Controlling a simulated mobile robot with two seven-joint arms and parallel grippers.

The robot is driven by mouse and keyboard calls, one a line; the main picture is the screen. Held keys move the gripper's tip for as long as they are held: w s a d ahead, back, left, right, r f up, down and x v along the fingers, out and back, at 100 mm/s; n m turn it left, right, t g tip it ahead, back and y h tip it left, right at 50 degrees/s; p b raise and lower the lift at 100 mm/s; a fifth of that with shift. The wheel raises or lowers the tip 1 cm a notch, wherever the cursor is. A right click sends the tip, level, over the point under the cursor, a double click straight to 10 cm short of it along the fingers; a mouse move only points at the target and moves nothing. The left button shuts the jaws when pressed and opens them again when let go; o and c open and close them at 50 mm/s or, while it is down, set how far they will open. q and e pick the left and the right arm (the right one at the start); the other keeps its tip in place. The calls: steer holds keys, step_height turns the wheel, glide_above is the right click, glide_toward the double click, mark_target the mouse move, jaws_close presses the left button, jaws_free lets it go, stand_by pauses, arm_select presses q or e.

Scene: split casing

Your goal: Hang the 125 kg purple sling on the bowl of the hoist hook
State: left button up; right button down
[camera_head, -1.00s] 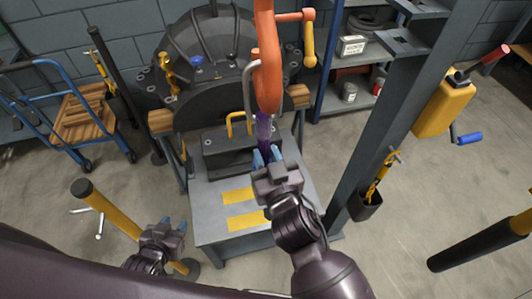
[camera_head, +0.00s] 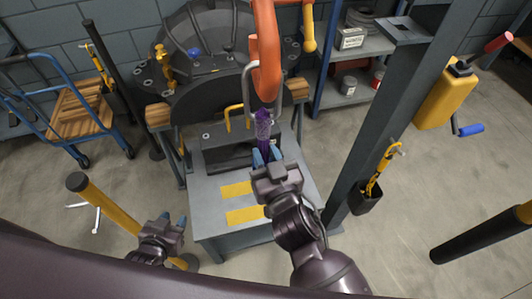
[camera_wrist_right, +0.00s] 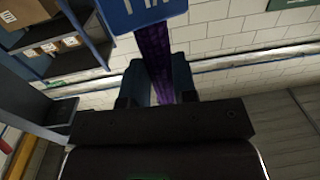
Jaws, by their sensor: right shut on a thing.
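My right gripper (camera_head: 266,156) is shut on the purple sling (camera_head: 263,126), just below the bowl. The sling stands up from the fingers to the underside of the bowl; I cannot tell whether they touch. In the right wrist view the sling (camera_wrist_right: 156,52) runs up between the fingers, with a blue tag (camera_wrist_right: 142,12) in front of it. My left gripper (camera_head: 173,221) is open and empty at the lower left.
A grey bench (camera_head: 210,212) with yellow stripes stands below the hook, before a dark round casing (camera_head: 180,108). A dark post (camera_head: 385,120) rises close on the right, with a yellow hoist box (camera_head: 443,95) beyond it. A yellow post (camera_head: 105,205) stands near my left gripper.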

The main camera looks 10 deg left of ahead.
steer(key=shift+s+f+b, duration=0.1)
steer(key=shift+f+b, duration=0.6)
steer(key=shift+f, duration=0.35)
steer(key=c, duration=0.8)
jaws_free()
